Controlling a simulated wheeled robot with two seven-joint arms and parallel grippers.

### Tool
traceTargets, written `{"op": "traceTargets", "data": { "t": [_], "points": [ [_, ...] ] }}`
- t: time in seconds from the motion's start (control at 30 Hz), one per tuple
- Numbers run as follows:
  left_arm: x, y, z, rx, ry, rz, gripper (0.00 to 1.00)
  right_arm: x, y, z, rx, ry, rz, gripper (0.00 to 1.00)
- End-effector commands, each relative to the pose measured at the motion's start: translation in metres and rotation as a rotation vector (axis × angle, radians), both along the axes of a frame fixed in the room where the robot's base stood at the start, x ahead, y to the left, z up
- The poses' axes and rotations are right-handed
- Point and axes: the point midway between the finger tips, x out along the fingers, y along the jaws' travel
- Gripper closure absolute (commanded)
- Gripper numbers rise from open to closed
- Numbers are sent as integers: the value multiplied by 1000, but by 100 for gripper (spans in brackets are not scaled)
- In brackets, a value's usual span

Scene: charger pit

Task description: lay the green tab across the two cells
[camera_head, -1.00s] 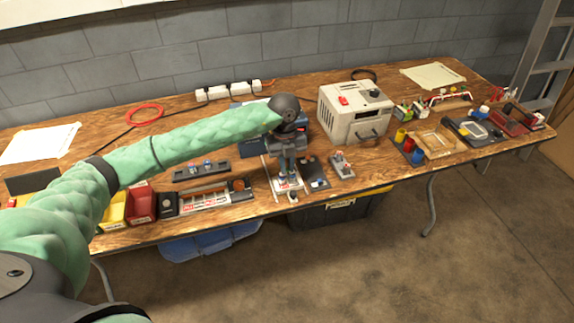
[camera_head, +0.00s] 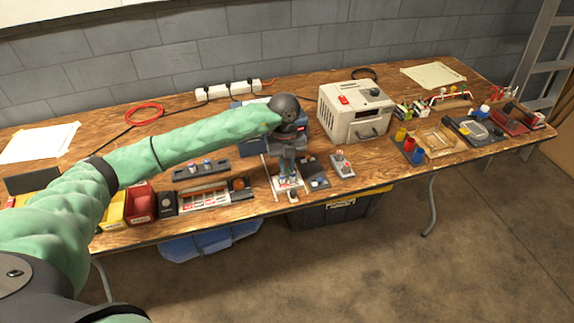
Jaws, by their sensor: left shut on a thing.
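My left gripper (camera_head: 287,178) points straight down over a small white board (camera_head: 278,187) with red marks near the table's front edge. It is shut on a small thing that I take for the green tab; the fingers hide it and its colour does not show. The two cells seem to be the small upright things on this board under the fingertips, mostly covered by the gripper. I cannot tell whether the held piece touches them. My right gripper is out of view.
A dark block (camera_head: 314,172) and a small grey stand (camera_head: 342,165) stand close to the right of the board. A grey tray (camera_head: 201,170) and a parts rack (camera_head: 205,199) lie to the left. A beige box (camera_head: 355,113) stands behind right.

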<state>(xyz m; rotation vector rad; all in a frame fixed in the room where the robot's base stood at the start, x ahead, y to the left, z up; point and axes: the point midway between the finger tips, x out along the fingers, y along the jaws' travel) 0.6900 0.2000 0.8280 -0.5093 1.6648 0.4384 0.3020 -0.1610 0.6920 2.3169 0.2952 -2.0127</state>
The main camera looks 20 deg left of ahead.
Motion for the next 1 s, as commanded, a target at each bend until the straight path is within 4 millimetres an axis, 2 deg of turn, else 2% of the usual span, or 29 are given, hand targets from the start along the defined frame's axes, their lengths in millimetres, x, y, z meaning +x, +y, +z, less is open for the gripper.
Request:
{"op": "traceTargets", "data": {
  "t": [0.3,0.33,0.43,1.0],
  "points": [
    [0,0,-2,0,0,0,100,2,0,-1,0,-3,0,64],
    [0,0,-2,0,0,0,81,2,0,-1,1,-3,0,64],
    [0,0,-2,0,0,0,61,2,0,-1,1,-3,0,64],
    [0,0,0,0,0,0,61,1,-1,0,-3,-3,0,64]
  ]
}}
